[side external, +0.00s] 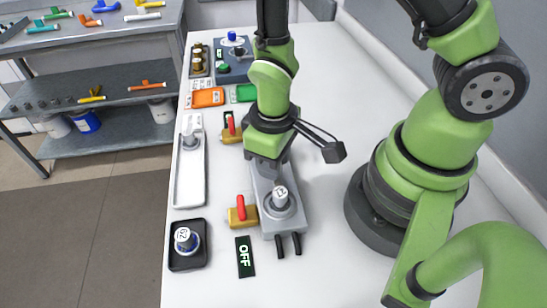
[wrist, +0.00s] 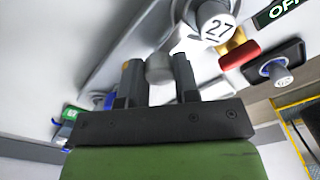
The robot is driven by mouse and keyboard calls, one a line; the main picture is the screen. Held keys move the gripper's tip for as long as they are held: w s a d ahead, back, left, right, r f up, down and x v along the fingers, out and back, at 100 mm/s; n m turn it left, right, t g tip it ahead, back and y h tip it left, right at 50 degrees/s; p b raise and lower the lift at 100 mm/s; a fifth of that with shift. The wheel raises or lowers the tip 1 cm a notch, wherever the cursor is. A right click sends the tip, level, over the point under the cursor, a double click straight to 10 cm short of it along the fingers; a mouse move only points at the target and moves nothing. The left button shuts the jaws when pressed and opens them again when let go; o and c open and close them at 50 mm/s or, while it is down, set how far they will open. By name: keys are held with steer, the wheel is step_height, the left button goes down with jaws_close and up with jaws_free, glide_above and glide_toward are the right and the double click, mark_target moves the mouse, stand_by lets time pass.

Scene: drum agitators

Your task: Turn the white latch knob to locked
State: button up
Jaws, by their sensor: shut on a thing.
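My gripper (side external: 266,168) points down over the far end of a grey fixture (side external: 292,218) on the white bench. In the wrist view, the two dark fingers of my gripper (wrist: 158,70) are closed around the sides of a pale grey-white knob (wrist: 159,66), which looks like the latch knob. In the side view my gripper hides this knob, and its turn angle cannot be told. A grey drum top with a round white numbered label (side external: 281,196) stands on the near part of the fixture; in the wrist view the label (wrist: 217,27) reads 27.
Beside the fixture are a brass valve with a red handle (side external: 240,207), a black OFF sign (side external: 245,257) and a black tray (side external: 187,263) holding a labelled part. A long white tray (side external: 188,185) lies left. Orange and green trays stand farther back.

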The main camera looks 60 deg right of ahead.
steer(key=shift+m, duration=1)
steer(key=o, duration=0.9)
steer(key=shift+r, duration=0.2)
steer(key=shift+a+r, duration=0.1)
steer(key=shift+r, duration=0.5)
step_height(320, 180, up, 8)
steer(key=shift+r, duration=0.2)
